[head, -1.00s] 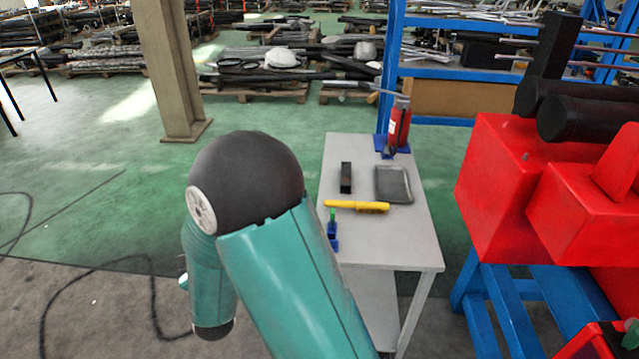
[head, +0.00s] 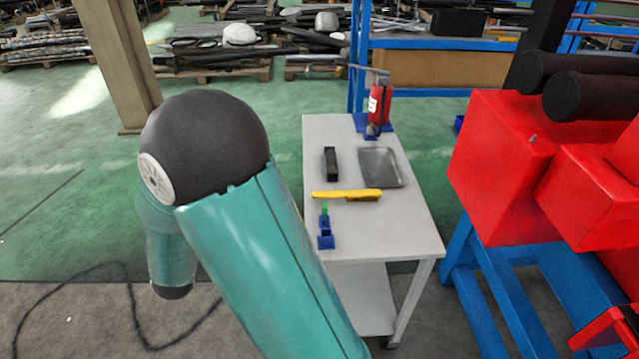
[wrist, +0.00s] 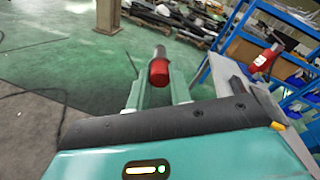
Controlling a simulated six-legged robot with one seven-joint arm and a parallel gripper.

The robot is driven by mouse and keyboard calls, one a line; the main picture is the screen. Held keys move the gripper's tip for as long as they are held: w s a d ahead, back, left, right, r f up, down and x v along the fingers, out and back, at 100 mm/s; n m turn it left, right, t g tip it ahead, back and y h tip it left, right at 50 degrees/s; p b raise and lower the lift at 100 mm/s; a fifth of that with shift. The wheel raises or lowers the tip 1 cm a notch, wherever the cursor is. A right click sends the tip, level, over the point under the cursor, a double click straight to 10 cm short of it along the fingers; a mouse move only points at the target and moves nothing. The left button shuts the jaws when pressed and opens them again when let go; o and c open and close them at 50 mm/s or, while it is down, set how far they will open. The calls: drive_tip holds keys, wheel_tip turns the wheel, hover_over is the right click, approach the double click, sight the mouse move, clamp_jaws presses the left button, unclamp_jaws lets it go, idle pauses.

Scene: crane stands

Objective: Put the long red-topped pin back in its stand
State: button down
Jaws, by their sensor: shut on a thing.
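In the wrist view my gripper (wrist: 157,92) is shut on the long red-topped pin, holding its red top (wrist: 159,72) between the two fingers. A short grey length of the pin shows beyond the red part; the rest is hidden. In the head view my gripper and the pin are out of sight behind my arm. A small blue stand (head: 326,240) is on the near left part of the grey table, with a green-topped piece (head: 324,209) at its far end. The pin is well apart from the table in the wrist view.
The grey table (head: 400,235) also bears a yellow tool (head: 347,195), a black block (head: 331,163), a grey tray (head: 381,167) and a red extinguisher-like object (head: 379,105) by a blue base. A big red machine (head: 500,165) on blue legs stands right.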

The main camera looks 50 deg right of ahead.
drive_tip(key=s+d+m+g+h, duration=0.35)
drive_tip(key=d+m+g, duration=0.35)
drive_tip(key=d, duration=0.5)
drive_tip(key=s+d+f+m+g+y, duration=0.1)
drive_tip(key=s+d+m+g+y, duration=0.45)
drive_tip(key=s+m, duration=0.4)
drive_tip(key=s+d+f+m+g+y, duration=0.1)
drive_tip(key=s+d+m+g+y, duration=0.5)
drive_tip(key=s+m, duration=0.35)
drive_tip(key=r+m+t, duration=0.1)
drive_tip(key=m, duration=0.2)
drive_tip(key=d+r+m+t+y, duration=0.1)
drive_tip(key=r+m+t, duration=0.1)
drive_tip(key=d+r+m+t+y, duration=0.1)
drive_tip(key=m+t, duration=0.1)
drive_tip(key=m, duration=0.1)
drive_tip(key=shift+r+m+t, duration=0.15)
drive_tip(key=shift+m+t, duration=0.1)
drive_tip(key=shift+m, duration=0.05)
drive_tip(key=shift+w+r, duration=0.1)
drive_tip(key=shift+f, duration=2.9)
